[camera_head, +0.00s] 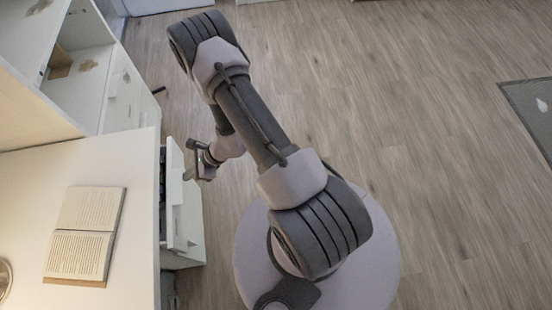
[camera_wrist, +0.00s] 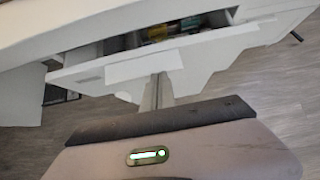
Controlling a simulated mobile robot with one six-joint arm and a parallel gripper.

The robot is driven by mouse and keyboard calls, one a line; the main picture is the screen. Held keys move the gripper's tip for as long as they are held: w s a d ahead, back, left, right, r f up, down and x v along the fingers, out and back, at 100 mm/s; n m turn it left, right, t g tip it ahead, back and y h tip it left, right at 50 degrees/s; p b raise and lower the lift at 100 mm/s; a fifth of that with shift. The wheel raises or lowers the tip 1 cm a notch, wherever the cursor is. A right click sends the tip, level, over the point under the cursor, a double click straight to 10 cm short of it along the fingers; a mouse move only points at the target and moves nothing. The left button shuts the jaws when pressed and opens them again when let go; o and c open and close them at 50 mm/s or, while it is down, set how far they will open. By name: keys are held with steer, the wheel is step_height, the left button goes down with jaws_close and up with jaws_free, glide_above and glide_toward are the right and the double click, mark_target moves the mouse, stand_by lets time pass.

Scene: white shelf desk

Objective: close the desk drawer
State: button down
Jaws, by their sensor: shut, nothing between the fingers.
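The white desk drawer (camera_head: 174,205) stands partly open, sticking out from under the desk top at the left of the head view. In the wrist view its front panel (camera_wrist: 90,72) and pale handle block (camera_wrist: 143,66) run across the upper middle. Dark and yellowish contents show through the gap behind the front. My gripper (camera_head: 188,174) is shut and empty, its fingers at the outer side of the drawer front. In the wrist view the fingertips (camera_wrist: 158,82) reach up to the handle block; whether they touch it I cannot tell.
The white desk top (camera_head: 138,240) bears an open book (camera_head: 85,232). A white shelf unit (camera_head: 118,95) stands at the upper left, and lower drawer fronts (camera_head: 187,258) lie below the open drawer. The wooden floor (camera_head: 430,130) at the right is clear, with a dark mat (camera_head: 535,110) at the edge.

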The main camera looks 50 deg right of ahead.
mark_target(173, 179)
steer(key=w+a, duration=0.2)
steer(key=a, duration=0.1)
steer(key=shift+w, duration=0.1)
steer(key=shift+w+a+r, duration=0.1)
steer(key=shift+w+a, duration=0.05)
steer(key=shift+a, duration=0.05)
stand_by(0.3)
